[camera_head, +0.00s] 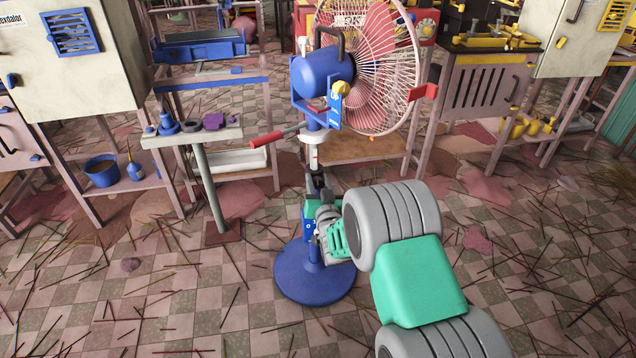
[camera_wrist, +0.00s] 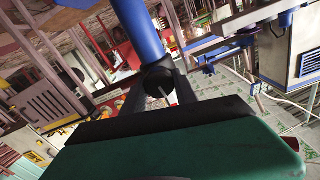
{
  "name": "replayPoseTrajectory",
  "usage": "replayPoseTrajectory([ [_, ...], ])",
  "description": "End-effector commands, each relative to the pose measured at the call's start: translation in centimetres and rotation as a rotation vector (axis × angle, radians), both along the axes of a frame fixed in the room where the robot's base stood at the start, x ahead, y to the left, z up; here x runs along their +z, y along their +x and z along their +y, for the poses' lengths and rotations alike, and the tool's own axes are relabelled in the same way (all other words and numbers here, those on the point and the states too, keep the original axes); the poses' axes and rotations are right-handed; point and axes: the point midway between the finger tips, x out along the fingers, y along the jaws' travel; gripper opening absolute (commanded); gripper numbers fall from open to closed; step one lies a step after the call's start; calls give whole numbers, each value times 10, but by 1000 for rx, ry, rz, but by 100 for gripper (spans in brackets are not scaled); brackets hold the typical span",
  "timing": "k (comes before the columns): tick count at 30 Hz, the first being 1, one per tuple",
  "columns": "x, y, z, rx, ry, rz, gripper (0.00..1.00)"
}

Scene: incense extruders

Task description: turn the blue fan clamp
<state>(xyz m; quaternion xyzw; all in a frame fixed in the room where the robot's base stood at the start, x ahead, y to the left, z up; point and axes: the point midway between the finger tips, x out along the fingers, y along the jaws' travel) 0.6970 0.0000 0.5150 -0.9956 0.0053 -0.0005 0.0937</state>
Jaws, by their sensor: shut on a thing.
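The pedestal fan stands on a round blue base (camera_head: 314,283), with a blue motor housing (camera_head: 320,73) and a pink wire cage (camera_head: 375,70). My gripper (camera_head: 317,181) is at the fan's upright post, below the white collar (camera_head: 313,138). In the wrist view, the dark round knob of the blue fan clamp (camera_wrist: 158,82) sits between the black fingers of my gripper (camera_wrist: 157,92). The fingers are shut on it. The blue post (camera_wrist: 138,30) runs up from the knob. In the head view my gripper mostly hides the clamp.
A red-handled lever (camera_head: 268,139) sticks out left from the post. A small side table (camera_head: 190,138) with blue and purple parts stands at left. Workbenches line the back. Thin sticks lie over the checkered floor (camera_head: 180,300), which is otherwise open in front.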

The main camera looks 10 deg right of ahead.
Motion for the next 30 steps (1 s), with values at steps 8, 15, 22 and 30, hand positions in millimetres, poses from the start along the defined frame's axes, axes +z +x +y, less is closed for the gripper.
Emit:
replayPoseTrajectory([
  [8, -1, 0, 1, -1, -266, 4, 0],
  [15, -1, 0, 1, 0, -271, 4, 0],
  [22, 0, 0, 1, 0, -270, 4, 52],
  [30, 0, 0, 1, 0, -269, 3, 56],
])
